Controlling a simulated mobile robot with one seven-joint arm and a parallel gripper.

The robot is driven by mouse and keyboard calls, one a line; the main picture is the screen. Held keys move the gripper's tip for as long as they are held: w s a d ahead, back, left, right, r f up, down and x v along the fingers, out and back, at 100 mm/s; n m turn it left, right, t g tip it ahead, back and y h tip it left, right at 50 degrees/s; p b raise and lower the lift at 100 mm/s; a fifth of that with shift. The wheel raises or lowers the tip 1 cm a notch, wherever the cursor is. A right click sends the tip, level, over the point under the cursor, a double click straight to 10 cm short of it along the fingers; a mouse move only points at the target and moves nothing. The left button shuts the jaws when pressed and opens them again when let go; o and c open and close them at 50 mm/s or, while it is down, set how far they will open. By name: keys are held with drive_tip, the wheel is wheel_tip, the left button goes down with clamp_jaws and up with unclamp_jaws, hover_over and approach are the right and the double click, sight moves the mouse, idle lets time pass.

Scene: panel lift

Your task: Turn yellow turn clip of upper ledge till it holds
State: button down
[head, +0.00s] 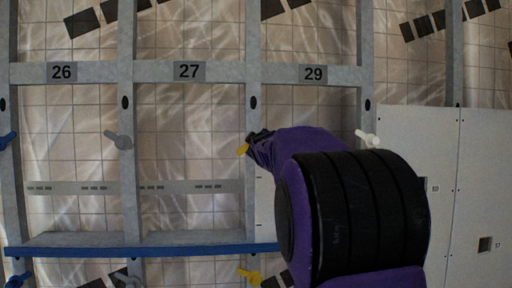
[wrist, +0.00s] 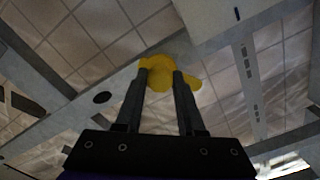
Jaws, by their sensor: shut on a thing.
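A yellow turn clip (head: 243,150) sits on the grey upright between bays 27 and 29, at the tip of my gripper (head: 253,140). In the wrist view the same yellow clip (wrist: 168,74) shows between the two dark fingers of my gripper (wrist: 160,78), which are shut on it. One lobe of the clip sticks out to the right past the fingers. My purple and black arm hides much of bay 29 in the head view. A second yellow turn clip (head: 249,276) sits lower on the same upright, apart from my gripper.
A blue-edged ledge (head: 140,250) runs across below. A grey clip (head: 118,140), a white clip (head: 367,138) and a blue clip (head: 8,140) sit on other uprights. White panels (head: 415,135) fill the right side. Bays 26 and 27 are open in front.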

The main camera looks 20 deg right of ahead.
drive_tip(key=n+b, duration=0.1)
drive_tip(key=n, duration=0.9)
drive_tip(key=shift+r+n, duration=0.15)
drive_tip(key=shift+n, duration=0.15)
idle(0.5)
drive_tip(key=c, duration=0.5)
unclamp_jaws()
drive_tip(key=shift+s, duration=0.1)
